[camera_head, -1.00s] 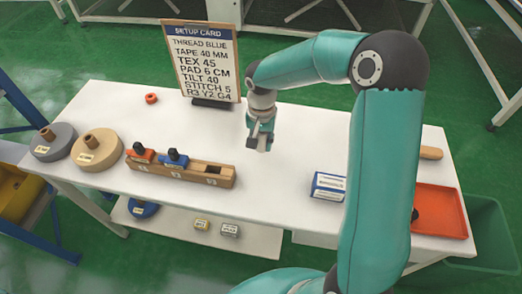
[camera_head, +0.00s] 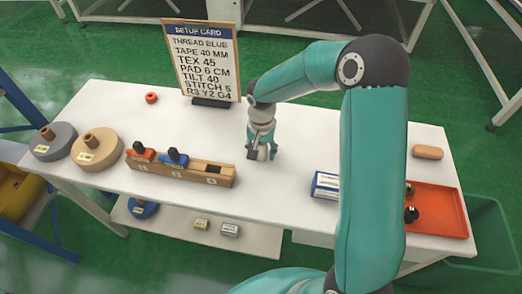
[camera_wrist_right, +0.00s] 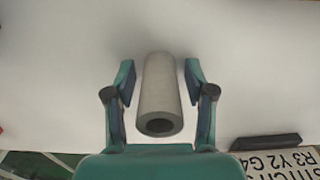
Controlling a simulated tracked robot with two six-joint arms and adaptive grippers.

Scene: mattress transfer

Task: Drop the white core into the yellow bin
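The white core (camera_wrist_right: 160,88), a pale hollow tube, lies between the two fingers of my right gripper (camera_wrist_right: 159,82) in the right wrist view, with a small gap on each side. The gripper is open around it and does not appear to touch it. In the head view my right gripper (camera_head: 262,153) points down close to the middle of the white table; the core is mostly hidden there. A yellow bin (camera_head: 20,196) shows at the far left edge, partly cut off, below table height. My left gripper is not in view.
A green bin (camera_head: 490,225) stands at the right.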

